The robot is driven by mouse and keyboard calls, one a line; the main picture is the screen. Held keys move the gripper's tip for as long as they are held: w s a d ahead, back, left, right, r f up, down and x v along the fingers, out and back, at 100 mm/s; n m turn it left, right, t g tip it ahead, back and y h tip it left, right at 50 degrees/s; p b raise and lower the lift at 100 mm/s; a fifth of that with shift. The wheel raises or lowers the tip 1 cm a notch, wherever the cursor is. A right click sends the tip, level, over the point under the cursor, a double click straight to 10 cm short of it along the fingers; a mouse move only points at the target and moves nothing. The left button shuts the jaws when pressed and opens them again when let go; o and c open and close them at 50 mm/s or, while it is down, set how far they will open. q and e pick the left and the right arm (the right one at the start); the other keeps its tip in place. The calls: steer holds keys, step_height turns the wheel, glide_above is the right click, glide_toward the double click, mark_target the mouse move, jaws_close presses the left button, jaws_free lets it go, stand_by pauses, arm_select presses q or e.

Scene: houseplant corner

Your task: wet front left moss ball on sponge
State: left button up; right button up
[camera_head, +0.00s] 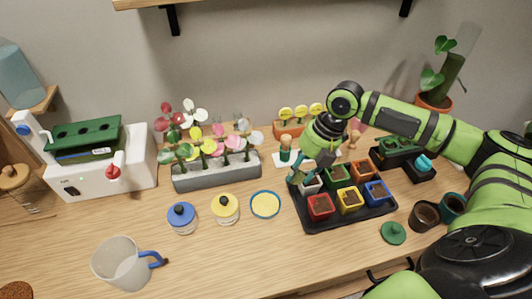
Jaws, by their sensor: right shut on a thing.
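My right gripper (303,179) points down at the back left of the black tray (345,226), over a pale pot (312,187). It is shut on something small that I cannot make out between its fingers. A flat yellow disc with a blue rim (265,205) lies on the table left of the tray; it may be the sponge. I cannot clearly pick out any moss ball. Red (320,208), yellow (349,202) and blue (377,194) pots of brown soil stand in the tray's front row. My left gripper is out of view.
A blue jar (182,219) and a yellow jar (225,209) stand left of the disc. A grey flower planter (216,172) stands behind. A green knobbed lid (393,233) lies right of the tray. The front middle is clear.

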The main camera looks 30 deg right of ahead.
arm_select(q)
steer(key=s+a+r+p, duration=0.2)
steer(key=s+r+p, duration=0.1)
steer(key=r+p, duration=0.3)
arm_select(e)
steer(key=a+r, duration=0.1)
steer(key=a, duration=0.6)
steer(key=shift+n, duration=0.3)
steer(key=b+x, duration=0.5)
steer(key=shift+w+d+f, duration=0.2)
steer(key=shift+w+f, duration=0.05)
steer(key=shift+w, duration=0.1)
steer(key=shift+f+b, duration=0.55)
steer(key=shift+b, duration=0.35)
arm_select(q)
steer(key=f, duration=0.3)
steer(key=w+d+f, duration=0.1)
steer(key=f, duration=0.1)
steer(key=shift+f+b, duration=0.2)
steer(key=shift+b, duration=0.1)
arm_select(e)
steer(key=shift+f, duration=0.6)
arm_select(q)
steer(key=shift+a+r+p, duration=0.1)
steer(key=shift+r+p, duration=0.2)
arm_select(e)
steer(key=shift+s+f, duration=0.1)
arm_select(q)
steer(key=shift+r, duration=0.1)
